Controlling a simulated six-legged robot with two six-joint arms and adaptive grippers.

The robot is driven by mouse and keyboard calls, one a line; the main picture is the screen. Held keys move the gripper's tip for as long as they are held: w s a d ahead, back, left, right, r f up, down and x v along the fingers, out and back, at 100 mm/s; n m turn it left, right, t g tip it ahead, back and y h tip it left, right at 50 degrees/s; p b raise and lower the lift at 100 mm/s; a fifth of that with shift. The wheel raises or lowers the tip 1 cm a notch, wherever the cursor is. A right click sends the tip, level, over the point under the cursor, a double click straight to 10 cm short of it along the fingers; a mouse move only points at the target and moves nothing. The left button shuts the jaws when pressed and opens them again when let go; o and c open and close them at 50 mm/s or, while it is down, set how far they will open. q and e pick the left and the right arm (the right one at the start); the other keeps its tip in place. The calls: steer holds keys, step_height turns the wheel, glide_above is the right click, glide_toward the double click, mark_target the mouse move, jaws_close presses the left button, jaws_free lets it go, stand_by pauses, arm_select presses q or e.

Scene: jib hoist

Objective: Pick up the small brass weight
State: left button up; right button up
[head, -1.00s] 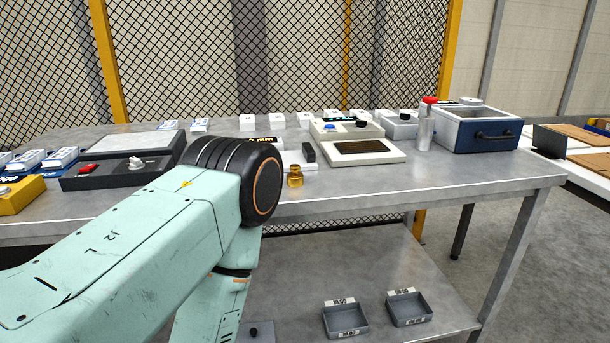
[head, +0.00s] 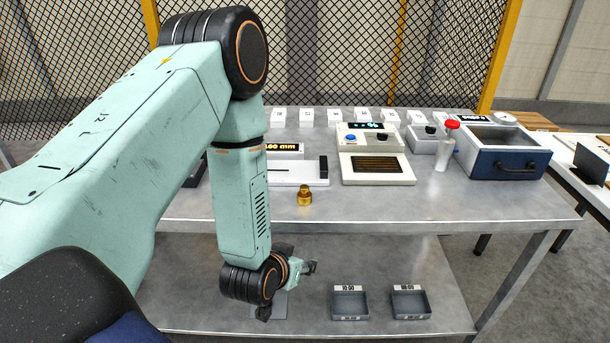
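The small brass weight (head: 305,196) stands upright near the front edge of the metal table (head: 420,205), in front of a white device with a display. My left arm comes in from the left, bends at a raised elbow and reaches down in front of the table. My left gripper (head: 308,267) is at the end of this arm, below the table top and apart from the weight. It is small and partly hidden by the wrist, so its opening cannot be told. My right gripper is not in view.
A white gauge (head: 298,172) and a white instrument with a dark panel (head: 376,168) stand behind the weight. A red-capped bottle (head: 446,148) and a blue-fronted box (head: 510,162) are at the right. Two grey trays (head: 349,304) (head: 410,303) lie on the lower shelf.

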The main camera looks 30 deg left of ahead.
mark_target(303, 190)
arm_select(q)
steer(key=w+a+r+t, duration=0.1)
steer(key=w+r, duration=0.1)
steer(key=r, duration=0.1)
steer(key=w+a+r+t+y, duration=0.1)
steer(key=w+a+r, duration=0.1)
steer(key=w+r, duration=0.1)
steer(key=w+a+r+n+t+p, duration=0.1)
steer(key=w+a+r, duration=0.1)
steer(key=r, duration=0.2)
steer(key=shift+w+a+t+y, duration=0.15)
steer(key=shift+w+t+y, duration=0.1)
steer(key=shift+t+y, duration=0.05)
steer(key=shift+w+f, duration=0.2)
steer(key=shift+w, duration=0.45)
steer(key=shift+w+a, duration=0.2)
steer(key=shift+w, duration=0.4)
steer(key=x, duration=0.4)
steer(key=shift+s+a, duration=0.1)
steer(key=shift+a, duration=0.05)
steer(key=shift+w+f, duration=0.1)
steer(key=shift+w, duration=0.25)
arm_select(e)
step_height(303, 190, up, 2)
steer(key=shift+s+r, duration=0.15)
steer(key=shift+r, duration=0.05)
arm_select(q)
steer(key=shift+s, duration=0.15)
